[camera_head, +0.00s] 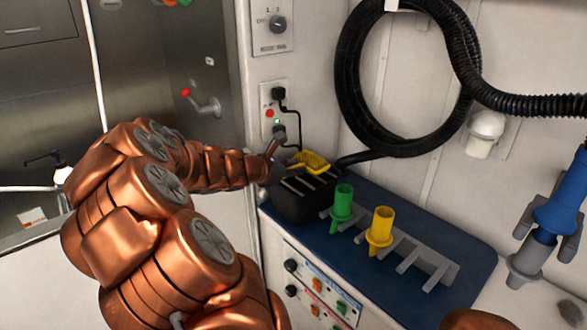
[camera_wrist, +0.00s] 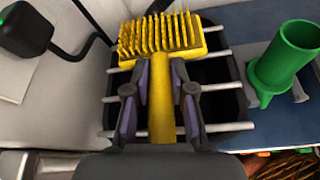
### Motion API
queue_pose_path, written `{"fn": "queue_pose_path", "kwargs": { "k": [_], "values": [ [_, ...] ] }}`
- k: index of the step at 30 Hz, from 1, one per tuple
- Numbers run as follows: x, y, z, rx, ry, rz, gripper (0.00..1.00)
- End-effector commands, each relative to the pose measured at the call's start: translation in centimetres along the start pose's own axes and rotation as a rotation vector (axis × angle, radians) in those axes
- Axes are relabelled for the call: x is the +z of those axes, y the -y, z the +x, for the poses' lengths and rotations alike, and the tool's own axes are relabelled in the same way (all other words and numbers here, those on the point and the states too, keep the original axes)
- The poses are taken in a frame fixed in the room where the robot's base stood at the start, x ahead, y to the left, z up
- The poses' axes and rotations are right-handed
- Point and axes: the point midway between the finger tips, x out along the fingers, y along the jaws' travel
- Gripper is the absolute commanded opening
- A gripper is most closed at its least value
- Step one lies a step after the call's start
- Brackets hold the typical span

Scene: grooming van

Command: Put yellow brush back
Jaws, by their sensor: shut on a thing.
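The yellow brush (camera_head: 312,161) is in my gripper, above a black box with metal rods across its top (camera_head: 300,197). In the wrist view the brush head (camera_wrist: 160,42) has its bristles facing the camera, and its yellow handle (camera_wrist: 162,105) runs down between my fingers. My gripper (camera_wrist: 160,100) is shut on the handle. In the head view my gripper (camera_head: 280,168) is partly hidden behind its own wrist. The rods (camera_wrist: 225,128) lie behind the brush; I cannot tell whether the brush touches them.
A green nozzle (camera_head: 342,204) and a yellow nozzle (camera_head: 380,230) stand in a grey rack (camera_head: 430,262) on the blue counter mat (camera_head: 470,245), right of the box. A black hose (camera_head: 350,110) hangs on the wall behind. A plug and cable (camera_head: 279,93) are close to the gripper.

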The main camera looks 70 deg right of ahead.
Motion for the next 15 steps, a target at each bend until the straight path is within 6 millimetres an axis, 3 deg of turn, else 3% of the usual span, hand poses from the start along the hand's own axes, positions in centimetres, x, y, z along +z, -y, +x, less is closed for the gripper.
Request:
{"fn": "queue_pose_path", "kwargs": {
  "k": [14, 15],
  "values": [
    [-0.52, 0.1, 0.21, 0.001, 0.001, -0.001, 0.0],
    [-0.47, 0.08, 0.19, 0.001, 0.0, 0.0, 0.27]
  ]
}}
